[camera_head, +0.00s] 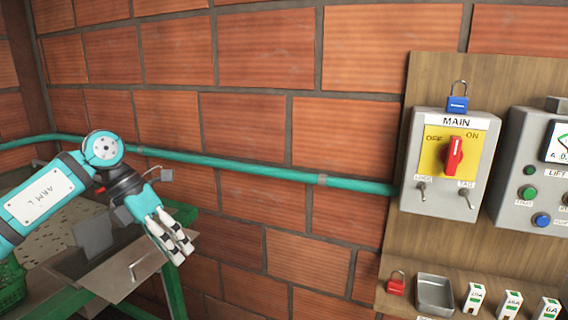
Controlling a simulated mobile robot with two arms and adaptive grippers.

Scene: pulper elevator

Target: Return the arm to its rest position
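My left arm (50,196), teal and white with a label, comes in from the left edge and bends at a teal joint. My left gripper (180,252) points down and to the right, with pale fingers close together. It hangs in front of the green-framed machine at the left, well away from the control board. I see nothing held in it, but the small gap between its fingers is hard to judge. My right gripper is out of view.
A wooden board (425,75) at right bears the MAIN switch box (418,122), its red knob (453,156), a blue padlock (457,103) and a lift panel (519,130). Below are a red padlock (396,287), a metal tray (421,306) and fuses. A teal pipe (260,172) crosses the brick wall.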

